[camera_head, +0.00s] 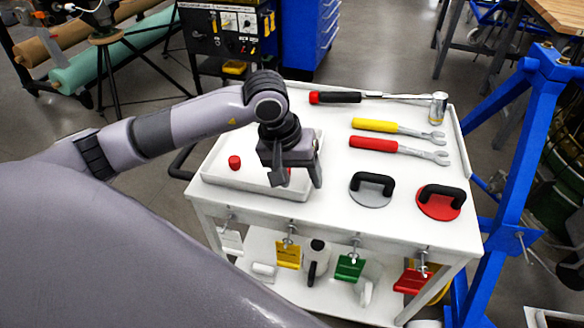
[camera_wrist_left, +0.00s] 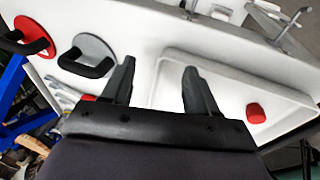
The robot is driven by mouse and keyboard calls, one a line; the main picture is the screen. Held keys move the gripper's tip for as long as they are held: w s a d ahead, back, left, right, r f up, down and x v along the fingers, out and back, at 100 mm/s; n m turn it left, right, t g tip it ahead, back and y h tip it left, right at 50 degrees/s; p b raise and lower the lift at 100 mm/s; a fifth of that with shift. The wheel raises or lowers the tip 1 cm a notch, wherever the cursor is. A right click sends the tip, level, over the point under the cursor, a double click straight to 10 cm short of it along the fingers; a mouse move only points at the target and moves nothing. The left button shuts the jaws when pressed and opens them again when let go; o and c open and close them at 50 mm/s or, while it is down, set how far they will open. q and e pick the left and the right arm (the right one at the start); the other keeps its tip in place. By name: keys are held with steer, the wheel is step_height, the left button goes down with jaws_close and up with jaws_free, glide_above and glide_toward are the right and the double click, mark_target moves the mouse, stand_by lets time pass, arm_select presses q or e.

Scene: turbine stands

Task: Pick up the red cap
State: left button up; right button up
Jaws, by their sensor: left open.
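The red cap (camera_head: 234,162) sits in the left part of a shallow white tray (camera_head: 215,178) on the cart top. It also shows in the left wrist view (camera_wrist_left: 255,112), inside the tray, to the right of both fingers and not between them. My left gripper (camera_head: 298,180) is over the tray's right end, pointing down, with its fingers apart and nothing seen between them. In the left wrist view its two dark fingers (camera_wrist_left: 159,68) are spread, with the tray's edge beyond them. My right gripper is not in view.
Right of the tray lie a hammer (camera_head: 375,97), a yellow wrench (camera_head: 380,126), a red wrench (camera_head: 375,144), a grey handled disc (camera_head: 370,197) and a red one (camera_head: 438,207). Coloured tags hang along the front edge. A blue frame (camera_head: 525,150) stands at the right.

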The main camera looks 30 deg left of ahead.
arm_select(q)
steer(key=w+a+r+m+y, duration=0.1)
steer(key=w+a+r+y, duration=0.15)
steer(key=a, duration=0.35)
steer(key=shift+t, duration=0.4)
steer(key=p+x, duration=0.1)
steer(key=x, duration=0.6)
steer(key=shift+s+a+f, duration=0.1)
jaws_close()
